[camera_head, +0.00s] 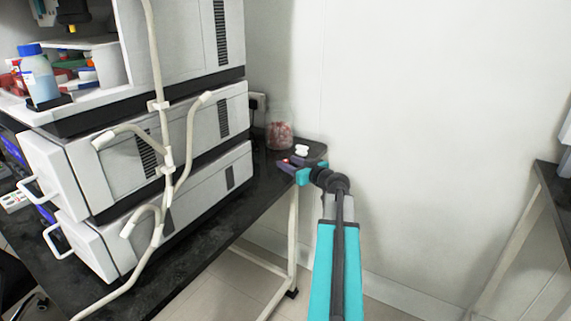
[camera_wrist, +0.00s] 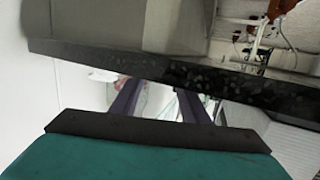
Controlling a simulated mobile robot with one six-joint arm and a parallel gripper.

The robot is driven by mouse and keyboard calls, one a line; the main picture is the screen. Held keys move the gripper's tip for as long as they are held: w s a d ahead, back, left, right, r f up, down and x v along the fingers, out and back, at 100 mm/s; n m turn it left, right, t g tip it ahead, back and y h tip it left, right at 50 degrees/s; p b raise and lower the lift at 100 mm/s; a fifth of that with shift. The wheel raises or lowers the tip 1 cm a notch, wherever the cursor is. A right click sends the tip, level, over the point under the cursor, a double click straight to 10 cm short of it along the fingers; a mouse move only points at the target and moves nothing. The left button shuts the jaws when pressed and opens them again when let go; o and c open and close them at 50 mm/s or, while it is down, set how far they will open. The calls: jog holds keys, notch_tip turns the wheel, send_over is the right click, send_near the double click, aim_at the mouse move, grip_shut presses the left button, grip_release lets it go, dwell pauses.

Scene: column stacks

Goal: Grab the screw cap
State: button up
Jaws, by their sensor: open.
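A small white, rounded object (camera_head: 301,150), which looks like the screw cap, lies on a dark tray (camera_head: 314,154) at the far right end of the black bench. It is too small to tell whether it is one cap or two. My gripper (camera_head: 287,163) is just in front of it and left of it, near the bench edge, apart from it as far as I can see. In the wrist view my gripper (camera_wrist: 160,100) shows two dark purple fingers spread apart, with no object clearly held between them. A pale spot (camera_wrist: 103,75) left of the fingers may be the cap; I cannot be sure.
A clear jar with reddish contents (camera_head: 279,134) stands behind the tray by the wall. Stacked white instrument modules (camera_head: 150,150) with looping pale tubes fill the bench's left. A blue-capped bottle (camera_head: 40,80) stands upper left. Floor right of the bench is free; another dark table (camera_head: 555,185) stands far right.

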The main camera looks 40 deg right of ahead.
grip_shut()
jog(key=shift+r, duration=0.1)
dwell(0.7)
jog(key=shift+r, duration=1.7)
jog(key=a+f+b+v, duration=0.1)
jog(key=f+b+v, duration=0.1)
jog(key=v, duration=1.1)
jog(key=shift+s+r, duration=0.2)
jog(key=shift+r, duration=0.2)
jog(key=b, duration=0.3)
jog(key=shift+s+a, duration=0.1)
jog(key=shift+s, duration=0.2)
